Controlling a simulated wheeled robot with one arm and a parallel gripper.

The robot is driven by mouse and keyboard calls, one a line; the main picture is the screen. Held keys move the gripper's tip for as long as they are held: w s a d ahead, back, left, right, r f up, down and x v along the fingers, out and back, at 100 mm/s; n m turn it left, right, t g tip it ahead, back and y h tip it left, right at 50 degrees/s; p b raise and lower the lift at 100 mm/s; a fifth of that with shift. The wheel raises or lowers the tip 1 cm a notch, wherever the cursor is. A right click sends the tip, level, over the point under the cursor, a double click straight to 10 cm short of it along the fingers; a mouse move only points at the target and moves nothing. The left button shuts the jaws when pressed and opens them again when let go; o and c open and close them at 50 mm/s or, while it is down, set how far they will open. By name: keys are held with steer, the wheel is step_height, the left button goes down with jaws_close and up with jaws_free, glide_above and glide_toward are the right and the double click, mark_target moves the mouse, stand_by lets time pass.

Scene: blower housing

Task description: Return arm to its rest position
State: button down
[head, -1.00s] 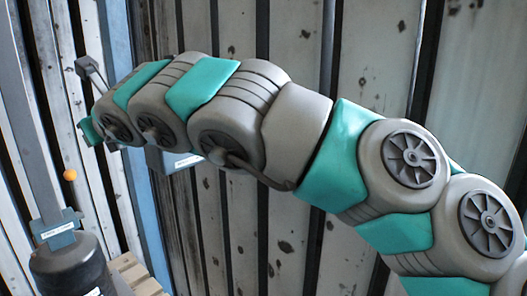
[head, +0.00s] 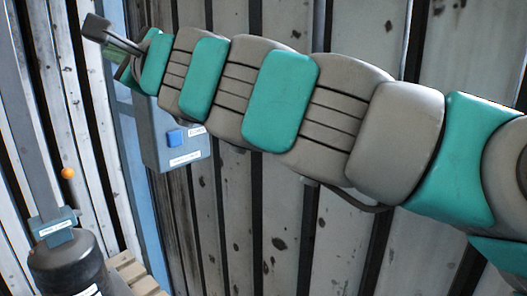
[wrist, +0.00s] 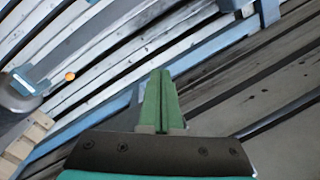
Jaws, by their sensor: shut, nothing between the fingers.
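My arm stretches across the head view from the right edge to the upper left. My gripper (head: 122,72) is at its far end, small and partly hidden behind the wrist. In the wrist view its two green fingers (wrist: 160,82) lie together with no gap and hold nothing. No object touches the fingers in that view.
A grey-blue box (head: 157,148) with a blue button (head: 174,137) is below my wrist. A slatted wall (head: 285,215) is behind my arm.

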steer(key=s+d+f+n+g, duration=0.2)
steer(key=s+f+n+g, duration=0.4)
steer(key=f+n, duration=0.6)
steer(key=s+d+f+n+g+h, duration=0.1)
steer(key=d+f+h, duration=0.15)
steer(key=f, duration=0.45)
steer(key=s+d+f+n+h, duration=0.2)
steer(key=d+f, duration=0.2)
steer(key=f, duration=0.3)
steer(key=s+d+f+n+g+h, duration=0.1)
steer(key=d+f+h, duration=0.15)
steer(key=f, duration=0.35)
steer(key=s+d+f+g+h, duration=0.2)
steer(key=s+d+f, duration=0.3)
steer(key=d, duration=0.4)
steer(key=s+d+f+g+h, duration=0.2)
steer(key=s+d+f+h, duration=0.1)
steer(key=s+d+f, duration=0.2)
steer(key=s+d+f+m+g+h, duration=0.1)
steer(key=s+d+f, duration=0.4)
steer(key=d, duration=0.8)
step_height(320, 180, down, 4)
steer(key=shift+s+r+g+h, duration=0.25)
steer(key=shift+s+g+h, duration=0.25)
steer(key=shift+h, duration=0.6)
steer(key=shift+w, duration=0.1)
